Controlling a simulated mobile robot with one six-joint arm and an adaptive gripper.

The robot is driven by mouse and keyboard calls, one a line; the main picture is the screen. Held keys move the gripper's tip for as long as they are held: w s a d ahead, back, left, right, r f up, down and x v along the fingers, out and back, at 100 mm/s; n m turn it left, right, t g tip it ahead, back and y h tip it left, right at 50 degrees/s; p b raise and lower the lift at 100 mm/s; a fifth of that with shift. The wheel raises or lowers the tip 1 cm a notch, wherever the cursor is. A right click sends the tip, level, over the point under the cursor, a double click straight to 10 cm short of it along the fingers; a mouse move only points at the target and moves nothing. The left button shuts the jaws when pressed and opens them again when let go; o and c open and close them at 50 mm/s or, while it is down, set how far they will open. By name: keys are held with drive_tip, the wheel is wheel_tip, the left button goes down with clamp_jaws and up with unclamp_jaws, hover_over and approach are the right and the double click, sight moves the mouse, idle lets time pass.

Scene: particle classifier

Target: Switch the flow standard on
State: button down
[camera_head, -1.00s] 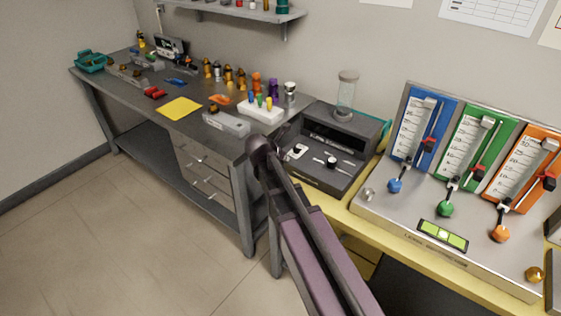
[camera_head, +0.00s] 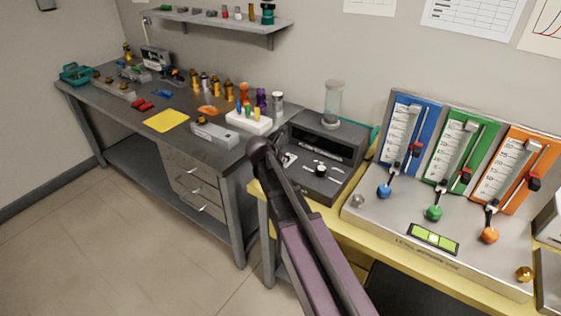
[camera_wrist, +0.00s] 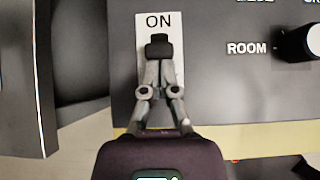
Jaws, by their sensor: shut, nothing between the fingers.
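The dark box-shaped device (camera_head: 325,142) with a clear cylinder (camera_head: 334,101) on top stands on the yellow bench; I take it to be the flow standard. In the wrist view its front panel carries a white switch plate (camera_wrist: 174,75) marked ON at the top. My gripper (camera_wrist: 158,46) is shut and empty, its black fingertips over this plate just below the ON lettering. The fingers cover the middle of the plate, so the switch lever and its position are hidden. I cannot tell whether the fingertips touch it. In the head view my arm hides most of my gripper.
A black knob (camera_wrist: 302,42) with a ROOM mark sits right of the switch plate. A metal panel (camera_head: 384,223) with blue, green and orange gauges stands to the right. A grey workbench (camera_head: 124,118) with several small parts is at the left.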

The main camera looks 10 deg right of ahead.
drive_tip(key=shift+w+d, duration=0.55)
drive_tip(key=shift+w, duration=0.1)
drive_tip(key=shift+s+a, duration=0.1)
drive_tip(key=shift+s, duration=0.05)
drive_tip(key=shift+s+a, duration=0.4)
drive_tip(key=shift+s, duration=0.1)
drive_tip(key=shift+s+a, duration=0.8)
drive_tip(key=p+v, duration=0.7)
drive_tip(key=v, duration=0.3)
drive_tip(key=shift+a, duration=0.15)
drive_tip(key=shift+s, duration=0.1)
